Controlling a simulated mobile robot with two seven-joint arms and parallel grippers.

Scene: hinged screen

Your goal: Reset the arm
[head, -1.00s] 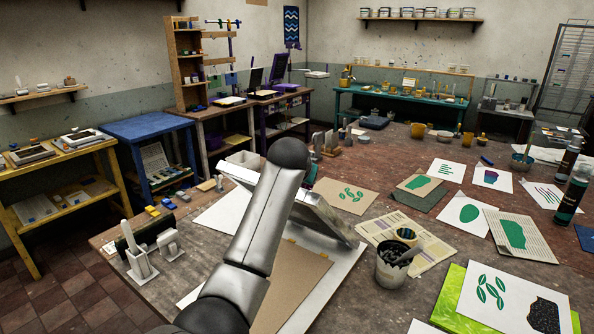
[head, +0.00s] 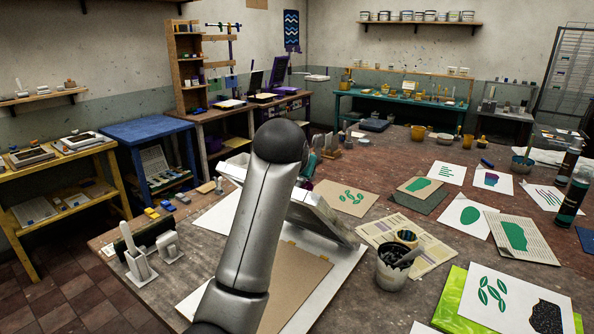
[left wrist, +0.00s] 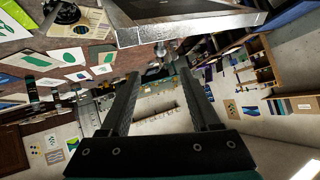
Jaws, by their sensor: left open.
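My left arm (head: 255,220) rises from the bottom of the head view, in front of the hinged screen and its board. My left gripper (left wrist: 161,72) shows only in the left wrist view, with its two fingers apart and nothing between them. The hinged screen (head: 322,222) stands tilted up over the board in the head view, partly hidden by my arm. Its pale frame also shows at the top of the left wrist view (left wrist: 175,18), beyond the fingers and apart from them. A brown sheet (head: 300,275) lies on the white board under the screen. My right gripper is out of view.
A cup of dark ink (head: 391,272) stands on newspaper right of the screen. A white holder with a brush (head: 139,266) stands at the left edge of the table. Printed sheets (head: 470,217) and dark bottles (head: 572,190) fill the right side.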

